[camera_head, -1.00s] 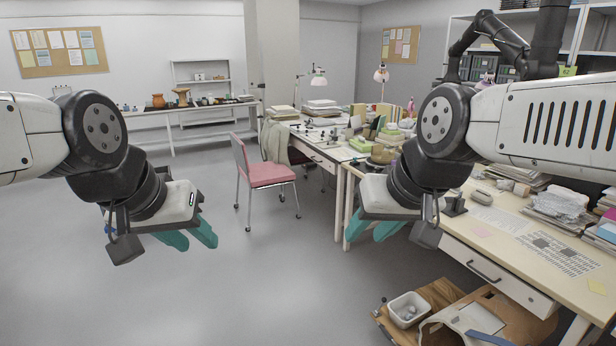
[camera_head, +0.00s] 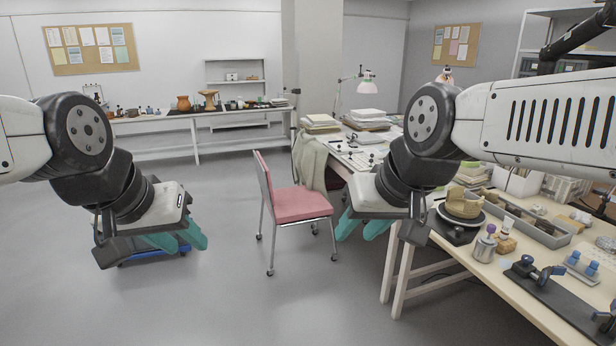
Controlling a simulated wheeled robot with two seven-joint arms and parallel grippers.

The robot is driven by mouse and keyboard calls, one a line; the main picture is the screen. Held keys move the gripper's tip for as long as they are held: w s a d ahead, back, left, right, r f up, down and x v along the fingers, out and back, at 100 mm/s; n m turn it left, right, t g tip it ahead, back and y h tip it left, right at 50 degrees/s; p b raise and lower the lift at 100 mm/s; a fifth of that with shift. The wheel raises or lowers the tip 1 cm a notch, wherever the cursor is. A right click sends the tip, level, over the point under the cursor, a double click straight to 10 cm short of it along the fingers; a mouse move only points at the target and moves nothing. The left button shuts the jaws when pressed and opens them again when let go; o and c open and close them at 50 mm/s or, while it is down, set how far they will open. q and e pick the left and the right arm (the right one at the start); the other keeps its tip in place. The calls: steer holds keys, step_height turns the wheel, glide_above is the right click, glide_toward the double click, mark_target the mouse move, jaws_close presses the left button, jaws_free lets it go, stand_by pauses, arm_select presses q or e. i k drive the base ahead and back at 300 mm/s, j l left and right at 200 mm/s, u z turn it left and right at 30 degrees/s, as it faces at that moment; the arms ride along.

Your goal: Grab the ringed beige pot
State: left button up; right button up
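A beige pot (camera_head: 464,203) with an uneven rim sits on a round white-edged stand on the worktable at right; I cannot make out rings on it. My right gripper (camera_head: 362,227) hangs in the air to the left of that table, its teal fingers apart and empty. My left gripper (camera_head: 180,241) hangs over the floor at left, far from the pot, with its teal fingers apart and empty.
The worktable (camera_head: 541,309) also holds a grey tray (camera_head: 550,237), a metal can (camera_head: 485,247) and clamps on a dark board (camera_head: 560,300). A pink chair (camera_head: 298,203) stands ahead. A far table bears an orange vase (camera_head: 183,103). The floor at left is mostly clear.

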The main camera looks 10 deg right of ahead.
mark_target(458, 207)
steer(key=i+z, duration=0.35)
steer(key=i, duration=0.2)
steer(key=i+j+z, duration=0.15)
steer(key=i+z, duration=0.25)
steer(key=i, duration=0.15)
steer(key=i+l+z, duration=0.1)
steer(key=i+z, duration=0.6)
steer(key=i, duration=0.6)
